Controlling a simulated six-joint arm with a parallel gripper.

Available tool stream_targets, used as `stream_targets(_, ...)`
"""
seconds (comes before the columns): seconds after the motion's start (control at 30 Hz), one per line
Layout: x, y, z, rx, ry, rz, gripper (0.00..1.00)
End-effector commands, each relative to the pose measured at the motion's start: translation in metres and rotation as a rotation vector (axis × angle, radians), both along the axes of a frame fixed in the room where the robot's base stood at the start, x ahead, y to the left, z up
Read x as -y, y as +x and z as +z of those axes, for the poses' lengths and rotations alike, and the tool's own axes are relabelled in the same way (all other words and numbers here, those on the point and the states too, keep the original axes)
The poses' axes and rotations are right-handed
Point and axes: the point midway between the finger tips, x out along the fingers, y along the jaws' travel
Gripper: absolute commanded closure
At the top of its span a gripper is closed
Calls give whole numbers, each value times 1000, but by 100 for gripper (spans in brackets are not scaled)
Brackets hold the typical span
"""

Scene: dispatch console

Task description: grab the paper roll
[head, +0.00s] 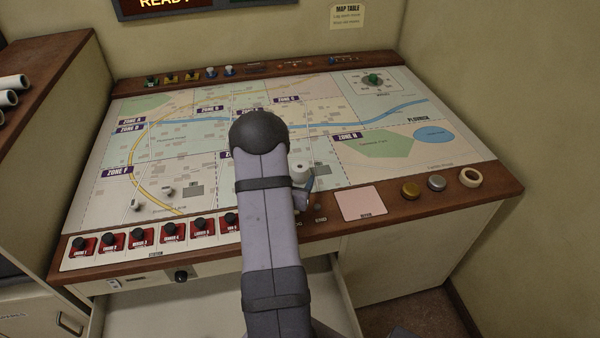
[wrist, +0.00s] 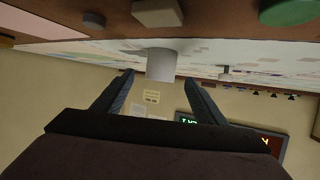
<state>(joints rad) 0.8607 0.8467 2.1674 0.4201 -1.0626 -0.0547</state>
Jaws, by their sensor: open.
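The paper roll (head: 301,172) is a short white cylinder standing upright on the map table, right of my arm in the head view; my arm and gripper hide part of it. In the wrist view, which is turned over, the white roll (wrist: 161,65) shows between the two dark blue fingertips. My gripper (wrist: 158,78) is open, with a finger to each side of the roll. I cannot tell whether either finger touches it. In the head view my gripper (head: 308,187) is mostly hidden behind my arm, with one blue finger showing at the roll's right.
The map table (head: 400,165) has a wooden front rim with red switches (head: 170,232) at left. A pink pad (head: 361,204), round buttons (head: 410,189) and a tape-like ring (head: 471,177) lie at right. A drawer (head: 180,310) is open below. White tubes (head: 9,98) lie at far left.

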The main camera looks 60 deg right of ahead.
Motion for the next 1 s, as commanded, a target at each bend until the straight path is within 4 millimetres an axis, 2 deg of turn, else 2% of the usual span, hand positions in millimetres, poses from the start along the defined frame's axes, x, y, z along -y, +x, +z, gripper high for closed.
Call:
stream_targets(0.2, 12, 4, -5, -1, 1, 1, 35)
stream_targets(0.47, 16, 5, -7, -2, 1, 1, 35)
stream_targets(1.0, 55, 19, -27, -2, 1, 2, 35)
